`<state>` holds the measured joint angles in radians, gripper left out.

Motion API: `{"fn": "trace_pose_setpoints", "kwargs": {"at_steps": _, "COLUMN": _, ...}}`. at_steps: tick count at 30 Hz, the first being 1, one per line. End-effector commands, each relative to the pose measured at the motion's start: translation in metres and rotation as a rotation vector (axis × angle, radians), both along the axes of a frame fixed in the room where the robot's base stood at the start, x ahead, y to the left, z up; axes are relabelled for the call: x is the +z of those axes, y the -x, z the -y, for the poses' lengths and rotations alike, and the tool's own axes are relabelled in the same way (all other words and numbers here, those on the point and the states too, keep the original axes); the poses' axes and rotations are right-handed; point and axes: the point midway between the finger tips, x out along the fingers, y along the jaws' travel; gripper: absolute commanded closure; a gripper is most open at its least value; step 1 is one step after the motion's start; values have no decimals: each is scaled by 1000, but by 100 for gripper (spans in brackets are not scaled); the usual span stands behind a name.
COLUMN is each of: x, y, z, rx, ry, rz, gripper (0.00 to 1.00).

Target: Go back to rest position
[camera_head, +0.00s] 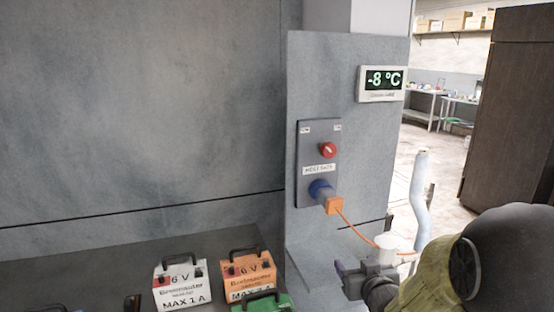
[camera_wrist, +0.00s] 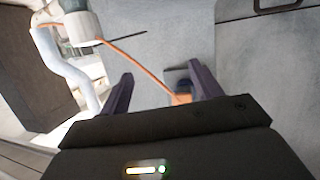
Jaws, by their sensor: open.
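My gripper (camera_head: 358,276) is at the lower right of the head view, in front of the grey panel column. In the wrist view its two dark fingers (camera_wrist: 163,84) stand apart with nothing held between them. A blue plug (camera_head: 320,190) with an orange end sits in the socket of a grey switch box with a red knob (camera_head: 328,150). An orange cable (camera_head: 362,234) runs from the plug down to the right, past a white cylindrical part (camera_head: 388,249). In the wrist view the cable (camera_wrist: 140,62) passes beyond the fingers; I cannot tell whether it touches them.
A white battery box (camera_head: 181,285), an orange one (camera_head: 247,270) and a green one (camera_head: 265,302) stand at the lower left. A display (camera_head: 381,83) reads -8 °C.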

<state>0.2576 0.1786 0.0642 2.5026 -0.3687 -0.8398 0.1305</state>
Motion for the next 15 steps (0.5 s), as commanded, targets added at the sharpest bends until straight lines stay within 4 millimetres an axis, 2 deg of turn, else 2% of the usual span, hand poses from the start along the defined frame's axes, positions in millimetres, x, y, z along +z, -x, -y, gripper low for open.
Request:
{"fn": "trace_pose_setpoints", "kwargs": {"at_steps": 8, "x": -25, "y": 48, "z": -5, "rx": -83, "ry": 45, "rz": -394, "gripper": 36}}
{"fn": "trace_pose_setpoints", "kwargs": {"at_steps": 15, "x": -39, "y": 114, "z": -19, "rx": -113, "ry": 48, "rz": -745, "gripper": 36}}
